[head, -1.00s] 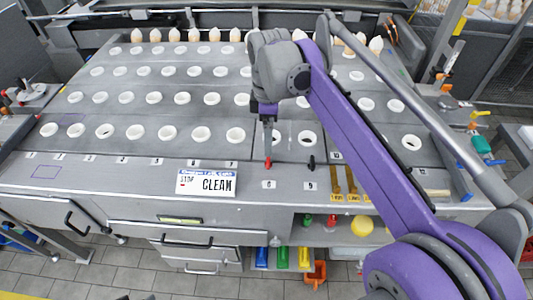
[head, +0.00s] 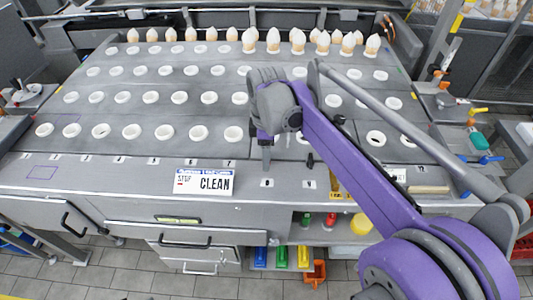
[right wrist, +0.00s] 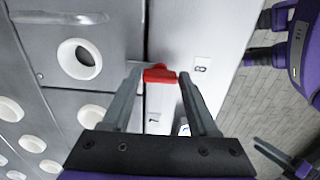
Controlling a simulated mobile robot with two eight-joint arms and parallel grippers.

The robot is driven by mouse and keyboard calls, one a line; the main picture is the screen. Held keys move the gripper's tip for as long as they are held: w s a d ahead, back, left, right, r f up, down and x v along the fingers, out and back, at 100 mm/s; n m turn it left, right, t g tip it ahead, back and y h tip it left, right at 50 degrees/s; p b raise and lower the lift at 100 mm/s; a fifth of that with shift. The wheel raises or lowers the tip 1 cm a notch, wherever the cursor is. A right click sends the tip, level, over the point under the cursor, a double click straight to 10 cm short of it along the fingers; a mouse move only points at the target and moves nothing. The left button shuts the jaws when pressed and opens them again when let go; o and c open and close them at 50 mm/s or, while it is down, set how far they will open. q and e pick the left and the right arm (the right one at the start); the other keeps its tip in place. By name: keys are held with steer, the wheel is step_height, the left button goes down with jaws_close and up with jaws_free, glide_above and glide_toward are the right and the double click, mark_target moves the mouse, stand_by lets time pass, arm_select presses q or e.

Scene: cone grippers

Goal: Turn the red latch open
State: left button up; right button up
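The red latch (right wrist: 160,74) shows in the right wrist view, on the light metal strip beside the edge of the grey tray with white cups. My right gripper (right wrist: 160,78) is open, with one finger on each side of the latch. Small gaps seem to show beside it; I cannot tell whether a finger touches it. In the head view my right gripper (head: 266,167) points down at the table's front strip, near the small number labels, and hides the latch.
A black latch (head: 310,160) stands just right of the gripper. A CLEAN sign (head: 204,182) lies to the left on the front strip. White cups (head: 198,133) fill the table behind. Yellow pieces (head: 335,186) lie right. A shelf below holds coloured items (head: 281,257).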

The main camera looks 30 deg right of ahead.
jaws_close()
steer(key=shift+m, duration=0.3)
steer(key=m+p, duration=0.1)
steer(key=m, duration=0.2)
steer(key=shift+r+m, duration=0.1)
steer(key=shift+m, duration=0.2)
steer(key=m+p, duration=0.1)
steer(key=m, duration=0.3)
steer(key=shift+m, duration=0.3)
steer(key=m+p, duration=0.1)
steer(key=m, duration=0.3)
steer(key=shift+m, duration=0.3)
steer(key=m, duration=0.4)
steer(key=shift+m, duration=0.3)
